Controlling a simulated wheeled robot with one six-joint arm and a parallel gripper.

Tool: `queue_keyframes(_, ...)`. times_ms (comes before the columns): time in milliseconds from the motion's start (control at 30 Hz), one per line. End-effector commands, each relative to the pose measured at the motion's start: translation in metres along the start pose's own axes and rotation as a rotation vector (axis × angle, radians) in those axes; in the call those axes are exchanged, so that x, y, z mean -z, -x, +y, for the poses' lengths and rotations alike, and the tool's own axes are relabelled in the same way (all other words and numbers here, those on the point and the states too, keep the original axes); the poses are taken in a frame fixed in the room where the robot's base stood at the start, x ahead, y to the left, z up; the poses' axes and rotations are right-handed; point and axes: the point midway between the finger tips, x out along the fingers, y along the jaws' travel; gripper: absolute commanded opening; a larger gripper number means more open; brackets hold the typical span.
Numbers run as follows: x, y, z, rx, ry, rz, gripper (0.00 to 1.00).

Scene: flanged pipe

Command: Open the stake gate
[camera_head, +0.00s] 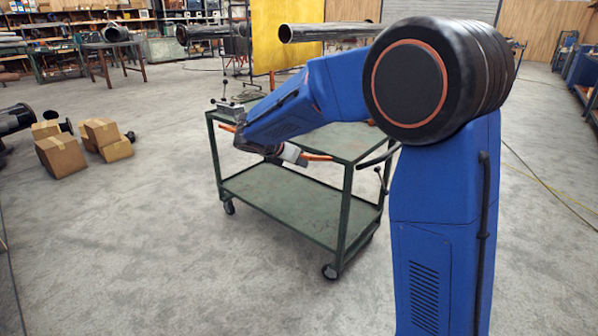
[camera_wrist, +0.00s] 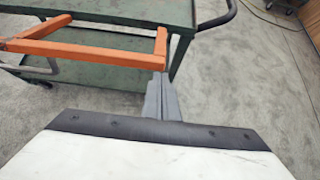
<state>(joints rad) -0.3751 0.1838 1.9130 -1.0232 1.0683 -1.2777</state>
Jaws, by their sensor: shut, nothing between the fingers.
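The orange stake gate (camera_wrist: 85,48) shows in the wrist view as a low frame of bars along the green cart's side, with an upright end post at its right. In the head view part of the orange gate (camera_head: 317,157) shows just right of my gripper (camera_head: 301,161), at the cart's near side; my arm hides much of the rest. In the wrist view my gripper (camera_wrist: 159,78) is shut and empty. Its fingertips appear close to the lower end of the gate's right post; I cannot tell whether they touch.
The green cart (camera_head: 290,203) stands on wheels with an upper and a lower shelf. A black handle (camera_wrist: 219,17) curves out at its right end. Cardboard boxes (camera_head: 62,156) lie on the floor at left. Open concrete floor surrounds the cart's near side.

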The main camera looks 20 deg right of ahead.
Motion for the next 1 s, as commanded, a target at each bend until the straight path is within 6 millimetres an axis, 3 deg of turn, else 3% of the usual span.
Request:
queue_keyframes(200, -0.011, 0.004, 0.0, 0.0, -0.001, -0.003, 0.0)
queue_keyframes(700, -0.013, 0.004, 0.0, 0.0, -0.001, -0.003, 0.0)
queue_keyframes(1000, 0.008, -0.008, 0.008, 0.002, 0.001, -0.003, 0.0)
